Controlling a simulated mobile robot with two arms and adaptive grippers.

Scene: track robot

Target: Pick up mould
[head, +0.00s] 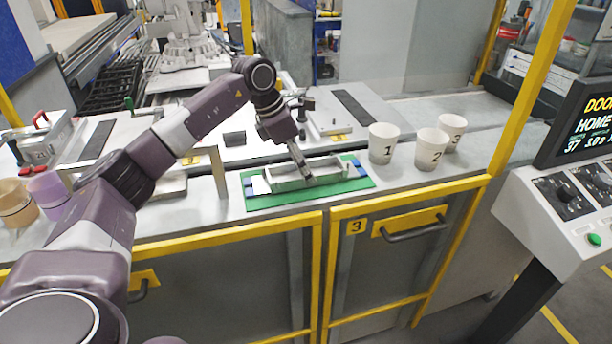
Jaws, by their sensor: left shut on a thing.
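The mould (283,172) appears as a pale grey, long shallow block with raised sides. It is at the green plate (270,203) on the grey worktop, in the middle of the head view. Blue pieces stand at the plate's ends. My left gripper (307,177) reaches down from above, its fingers shut on the mould's near side towards the right. The fingers hide part of the mould. I cannot tell whether the mould rests on the plate or is slightly lifted. My right gripper is not in view.
White cups numbered 1 (382,143), 2 (430,150) and 3 (452,132) stand right of the plate. A metal bracket (218,172) stands close on its left. Purple (49,190) and tan (16,203) cups are far left. A control panel (575,190) is at right.

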